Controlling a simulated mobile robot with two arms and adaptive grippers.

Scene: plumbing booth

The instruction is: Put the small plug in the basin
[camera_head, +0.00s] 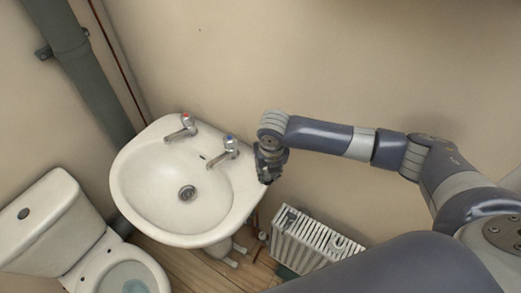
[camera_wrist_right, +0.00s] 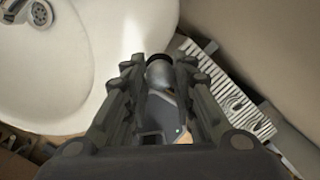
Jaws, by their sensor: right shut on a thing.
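The white basin (camera_head: 150,195) hangs on the wall left of centre, with a metal drain (camera_head: 187,193) in its bowl. My right gripper (camera_head: 268,176) is at the basin's right rim, pointing down. It is shut on a small dark round thing, which looks like the small plug (camera_wrist_right: 160,70), held between the fingertips. The fingers hide part of the plug, and in the head view I cannot make it out. My left gripper is not in view.
A white radiator (camera_head: 305,240) is below and right of the gripper. A toilet (camera_head: 50,225) stands at left, and a grey pipe (camera_head: 85,70) runs down the wall. The bowl looks empty.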

